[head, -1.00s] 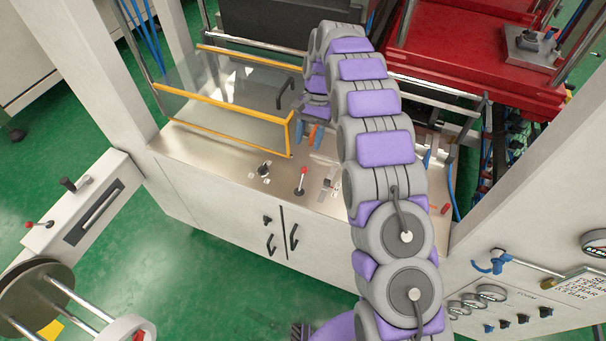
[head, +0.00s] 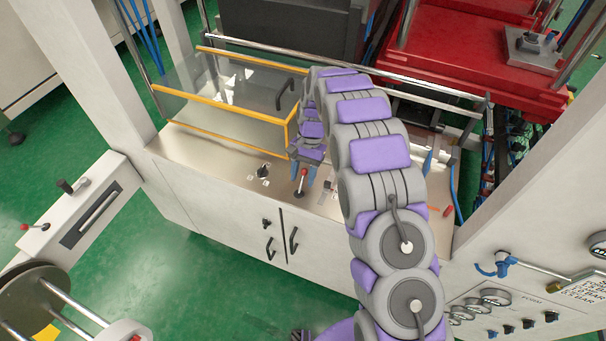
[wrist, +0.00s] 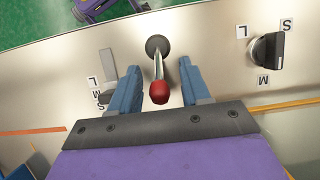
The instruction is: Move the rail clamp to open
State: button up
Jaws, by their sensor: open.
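A lever with a red ball knob and metal stem (head: 303,173) stands on the steel worktop near its front edge. No label naming the rail clamp is readable, so I cannot tell for certain that this is it. In the wrist view the red-knobbed lever (wrist: 158,91) rises from a dark round base, between the two blue fingers. My gripper (wrist: 158,80) is open, one finger on each side of the knob, with visible gaps. In the head view my gripper (head: 304,168) is at the lever, partly hidden by its own wrist.
A black selector knob (wrist: 267,50) marked L, M and S is on one side of the lever. A flat slider-like control (wrist: 106,63) with letters is on the other. A yellow-framed clear guard (head: 225,140) stands close behind. Red machinery (head: 470,60) is at back right.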

jog(key=shift+c, duration=0.5)
grip_shut()
